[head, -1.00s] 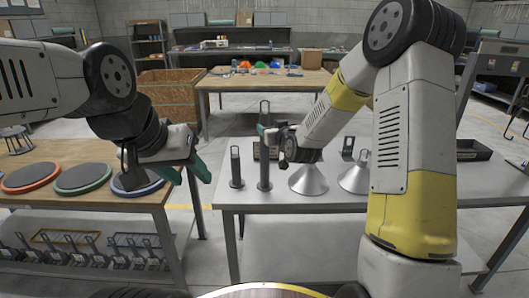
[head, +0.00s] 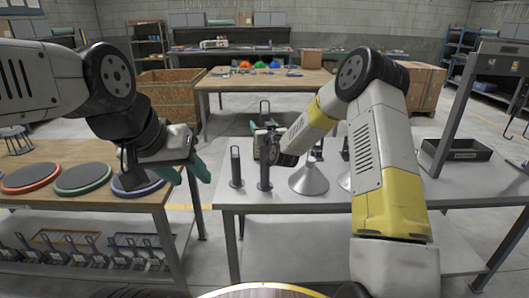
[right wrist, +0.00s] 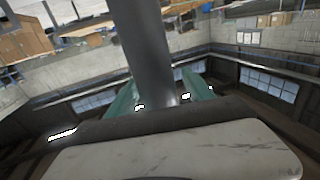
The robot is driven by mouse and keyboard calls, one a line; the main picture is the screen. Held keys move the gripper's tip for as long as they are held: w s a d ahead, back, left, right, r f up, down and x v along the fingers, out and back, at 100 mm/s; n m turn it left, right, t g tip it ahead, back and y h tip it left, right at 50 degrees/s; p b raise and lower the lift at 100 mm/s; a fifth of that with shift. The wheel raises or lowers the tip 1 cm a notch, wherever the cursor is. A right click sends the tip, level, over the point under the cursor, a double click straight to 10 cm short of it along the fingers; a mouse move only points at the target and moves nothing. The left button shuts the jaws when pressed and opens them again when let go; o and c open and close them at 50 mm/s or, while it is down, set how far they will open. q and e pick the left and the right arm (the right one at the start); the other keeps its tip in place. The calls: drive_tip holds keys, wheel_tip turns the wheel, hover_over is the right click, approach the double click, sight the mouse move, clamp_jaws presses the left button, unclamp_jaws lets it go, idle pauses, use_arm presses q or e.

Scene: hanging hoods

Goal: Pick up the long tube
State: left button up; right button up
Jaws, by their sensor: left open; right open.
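A dark grey long tube (head: 264,178) stands upright on the grey table (head: 285,232); its upper part is partly hidden by my right gripper. My right gripper (head: 262,143) is at the tube's upper part, reaching in from the right. In the right wrist view the tube (right wrist: 148,40) runs down between the teal fingers of the open right gripper (right wrist: 158,98). A shorter dark tube (head: 237,168) with a loop on top stands just left of it. My left gripper (head: 187,172) is open and empty, over the gap between the two tables.
A grey cone-shaped hood (head: 308,180) stands right of the long tube, another partly behind my right arm. A black tray (head: 458,150) lies at the right. The wooden table (head: 100,155) at left carries round discs (head: 83,179).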

clamp_jaws()
drive_tip(key=shift+r, duration=0.1)
idle(1.3)
